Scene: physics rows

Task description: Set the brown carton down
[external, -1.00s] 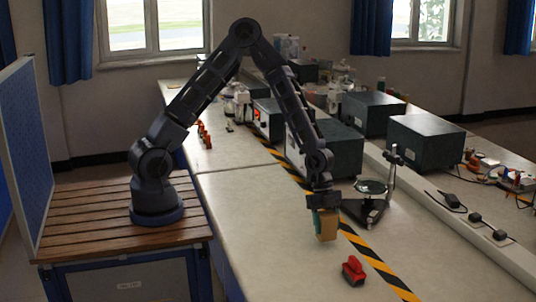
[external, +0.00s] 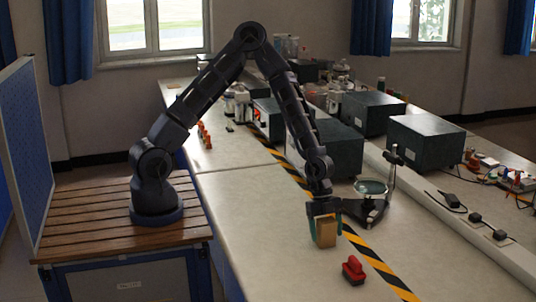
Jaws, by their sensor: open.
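The brown carton (external: 326,234) stands upright on the pale bench top, left of the yellow-and-black striped tape. My gripper (external: 325,224) is right above and around the carton, pointing down. Its greenish fingers are spread, one on either side of the carton's upper part. The right finger shows a small gap from the carton. The carton's top is partly hidden by my gripper.
A red object with a dark base (external: 353,270) lies in front and right of the carton. A stand with a round glass plate (external: 371,187) is behind right. Dark boxes (external: 427,142) stand farther back. The bench left of the carton (external: 250,215) is clear.

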